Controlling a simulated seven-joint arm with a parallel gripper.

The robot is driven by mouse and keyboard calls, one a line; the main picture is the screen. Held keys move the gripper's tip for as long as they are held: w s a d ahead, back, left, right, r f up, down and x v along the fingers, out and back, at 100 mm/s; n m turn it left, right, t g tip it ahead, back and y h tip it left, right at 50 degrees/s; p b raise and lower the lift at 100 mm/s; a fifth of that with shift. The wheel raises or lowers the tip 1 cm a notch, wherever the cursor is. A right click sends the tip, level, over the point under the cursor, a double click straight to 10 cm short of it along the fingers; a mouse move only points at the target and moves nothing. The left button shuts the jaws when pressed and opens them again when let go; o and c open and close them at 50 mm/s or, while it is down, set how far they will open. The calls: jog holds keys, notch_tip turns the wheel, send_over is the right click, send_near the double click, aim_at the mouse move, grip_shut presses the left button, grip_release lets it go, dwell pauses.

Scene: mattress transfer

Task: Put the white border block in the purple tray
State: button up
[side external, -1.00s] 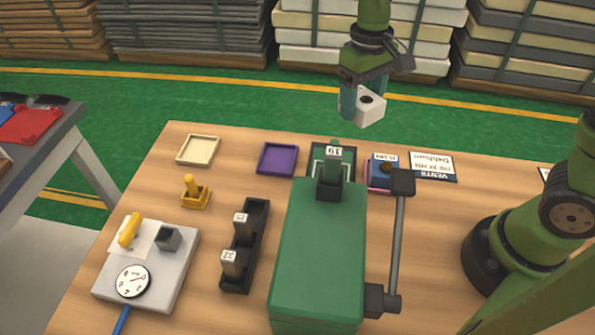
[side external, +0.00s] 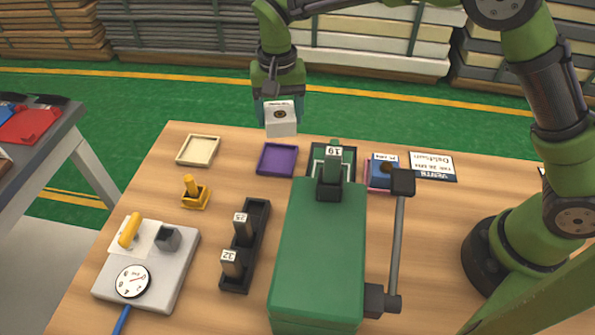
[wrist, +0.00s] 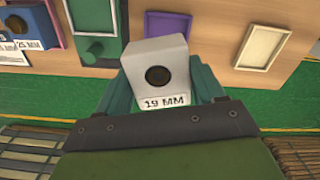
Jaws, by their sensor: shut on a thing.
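The white block (side external: 281,121) has a dark round hole and hangs in the air. In the wrist view the white block (wrist: 160,62) carries a "19 MM" label. My gripper (side external: 279,108) is shut on it, with a finger on each side, also seen in the wrist view (wrist: 160,85). The purple tray (side external: 277,160) lies flat on the table just below and in front of the held block in the side view. The purple tray (wrist: 168,27) shows behind the block in the wrist view, partly hidden by it.
A cream tray (side external: 198,151) lies left of the purple one. The green machine (side external: 318,245) with a lever (side external: 398,240) stands to the right and front. A blue block (side external: 383,172) and a sign card (side external: 433,166) lie further right. A yellow stamp-like piece (side external: 194,193) stands nearer.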

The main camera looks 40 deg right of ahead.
jog(key=shift+w+a+r+m, duration=0.15)
jog(key=shift+w+r+m, duration=0.15)
jog(key=shift+m, duration=0.3)
jog(key=shift+w+a+r+m, duration=0.15)
jog(key=shift+w+m, duration=0.15)
jog(key=shift+m, duration=0.3)
jog(key=shift+f, duration=0.25)
jog(key=shift+m, duration=0.3)
notch_tip(320, 180, down, 10)
jog(key=shift+r, duration=0.25)
jog(key=shift+f, duration=0.6)
jog(key=o, duration=1.1)
jog(key=shift+c, duration=0.2)
